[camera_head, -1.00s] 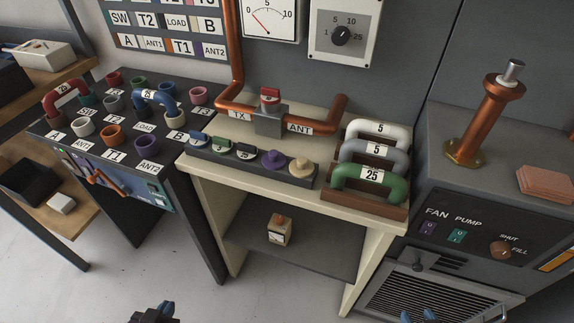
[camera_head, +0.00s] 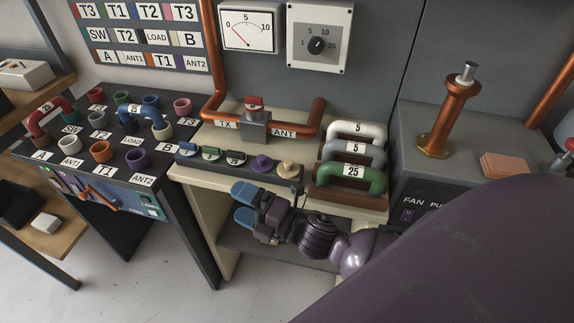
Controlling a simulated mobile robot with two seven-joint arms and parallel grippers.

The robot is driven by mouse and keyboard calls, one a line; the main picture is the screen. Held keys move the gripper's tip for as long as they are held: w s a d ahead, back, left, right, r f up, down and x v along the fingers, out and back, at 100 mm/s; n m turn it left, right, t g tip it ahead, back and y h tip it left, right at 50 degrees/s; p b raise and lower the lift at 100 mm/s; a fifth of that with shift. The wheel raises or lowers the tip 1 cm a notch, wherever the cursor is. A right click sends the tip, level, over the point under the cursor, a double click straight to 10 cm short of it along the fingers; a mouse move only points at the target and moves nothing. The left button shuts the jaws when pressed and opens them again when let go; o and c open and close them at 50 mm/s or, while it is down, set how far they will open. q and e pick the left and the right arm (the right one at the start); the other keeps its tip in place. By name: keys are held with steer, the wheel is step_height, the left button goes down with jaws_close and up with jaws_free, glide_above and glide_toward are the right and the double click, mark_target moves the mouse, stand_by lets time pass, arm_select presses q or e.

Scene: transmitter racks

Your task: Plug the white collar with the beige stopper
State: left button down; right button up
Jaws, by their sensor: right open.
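The white collar (camera_head: 70,144) stands on the dark panel top at the left, between a brown collar and an orange collar; its opening faces up. The beige stopper (camera_head: 287,169) stands upright at the right end of the dark stopper rack (camera_head: 232,170), beside a purple stopper (camera_head: 262,165). My right gripper (camera_head: 243,204) reaches in from the right, with blue fingertips pointing left. It is open and empty, in front of the cream bench edge and below the stopper rack in the picture, apart from the beige stopper. My left gripper is not in view.
Red and blue U-links (camera_head: 145,112) bridge collars on the panel. A copper pipe with a red-handled valve (camera_head: 254,118) runs behind the rack. White, grey and green handles (camera_head: 350,176) stand right of the rack. My right arm covers the lower right.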

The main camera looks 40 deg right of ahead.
steer(key=a+r+n+g+y+p, duration=0.1)
steer(key=a+r+n+g+y, duration=0.5)
steer(key=n, duration=0.8)
step_height(320, 180, up, 2)
steer(key=n+g+h+p, duration=0.4)
steer(key=n+g+h, duration=0.9)
steer(key=n, duration=1.9)
glide_above(289, 162)
steer(key=t+h, duration=0.2)
steer(key=shift+s+a+t+h, duration=0.15)
steer(key=shift+a+t+h, duration=0.05)
steer(key=shift+t+h, duration=0.1)
steer(key=shift+d, duration=0.3)
step_height(289, 162, down, 6)
steer(key=shift+f, duration=0.1)
step_height(289, 162, down, 3)
steer(key=shift+a+f+p, duration=0.15)
steer(key=shift+p, duration=0.35)
steer(key=shift+f, duration=0.55)
